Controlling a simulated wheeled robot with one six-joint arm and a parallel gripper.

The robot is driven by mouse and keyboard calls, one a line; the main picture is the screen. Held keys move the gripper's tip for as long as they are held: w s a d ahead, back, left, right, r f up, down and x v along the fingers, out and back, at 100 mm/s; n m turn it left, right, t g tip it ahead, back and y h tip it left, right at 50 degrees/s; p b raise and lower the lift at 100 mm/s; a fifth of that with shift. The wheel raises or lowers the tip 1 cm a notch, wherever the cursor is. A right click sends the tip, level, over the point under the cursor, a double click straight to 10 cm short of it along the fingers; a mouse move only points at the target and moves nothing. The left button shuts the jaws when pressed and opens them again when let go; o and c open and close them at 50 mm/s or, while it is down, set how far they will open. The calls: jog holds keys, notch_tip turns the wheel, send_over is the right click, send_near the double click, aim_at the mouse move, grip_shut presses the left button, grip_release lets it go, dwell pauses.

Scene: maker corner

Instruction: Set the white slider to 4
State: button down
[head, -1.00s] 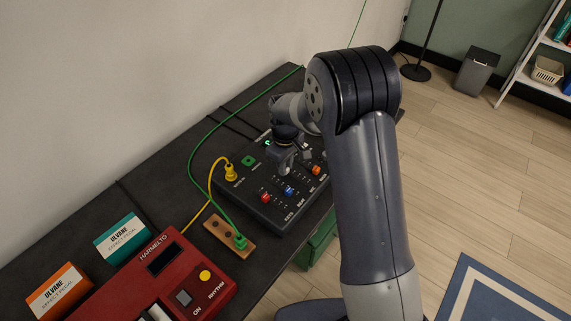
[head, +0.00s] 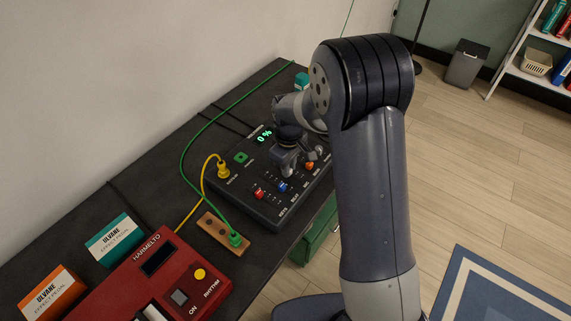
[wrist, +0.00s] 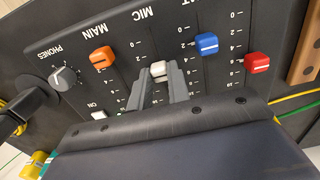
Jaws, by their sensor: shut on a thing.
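The white slider (wrist: 158,69) shows in the wrist view as a small white cap in the MIC column of the dark mixer panel (wrist: 115,27). My gripper (wrist: 161,76) is shut on this cap, one finger on each side. The printed scale runs from 0 at the top to 10; the cap's exact mark is partly hidden by my fingers, so I cannot tell its reading. In the head view my gripper (head: 288,168) is over the mixer (head: 275,211), and I cannot make out the white cap there. The mixer's green display (head: 264,136) reads "0 %".
An orange slider (wrist: 102,58) is left of the white one; blue (wrist: 207,44) and red (wrist: 257,62) sliders are to its right. A grey knob (wrist: 64,77) sits at far left.

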jog(key=c, duration=1.3)
grip_release()
notch_tip(320, 180, up, 11)
jog(key=shift+f, duration=0.1)
notch_tip(320, 180, down, 11)
jog(key=shift+f, duration=0.1)
jog(key=shift+w+a+r+p, duration=0.15)
jog(key=shift+w+a, duration=0.2)
jog(key=shift+a, duration=0.1)
jog(key=shift+w+a+r+p, duration=0.1)
jog(key=shift+w+a+p, duration=0.05)
jog(key=shift+w+a, duration=0.55)
jog(key=shift+a, duration=0.2)
